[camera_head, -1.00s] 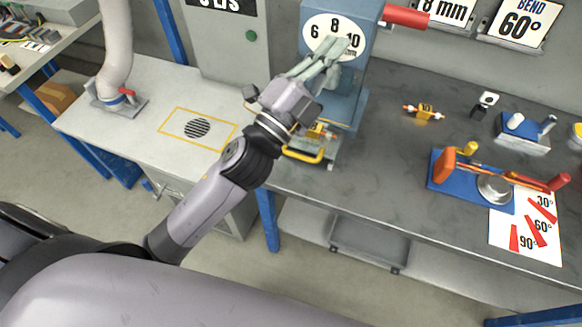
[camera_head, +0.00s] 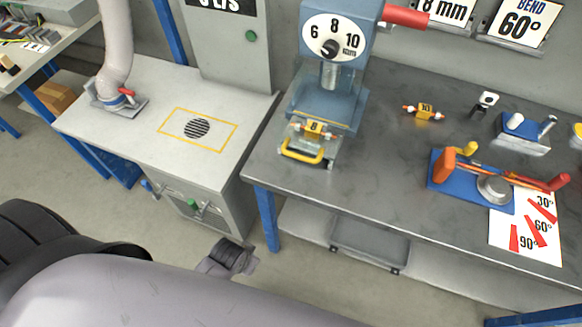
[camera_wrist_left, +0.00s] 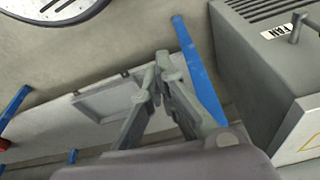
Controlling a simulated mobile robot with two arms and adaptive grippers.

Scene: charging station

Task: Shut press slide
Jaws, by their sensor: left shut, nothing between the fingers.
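The blue press (camera_head: 333,85) stands at the left end of the dark bench. Its slide, with a yellow handle (camera_head: 303,153), projects from the front of the press base. A yellow die marked 8 (camera_head: 314,128) with red ends sits on the slide, just behind the handle. My left gripper (camera_wrist_left: 158,78) shows in the left wrist view with its fingers together and empty, away from the press. My right gripper is not in view.
A second die marked 10 (camera_head: 424,112) lies on the dark bench (camera_head: 385,150). A blue bending tool (camera_head: 450,185) stands at the right. A grey cabinet (camera_head: 150,125) with a yellow-marked grille stands left of the press. The floor in front is open.

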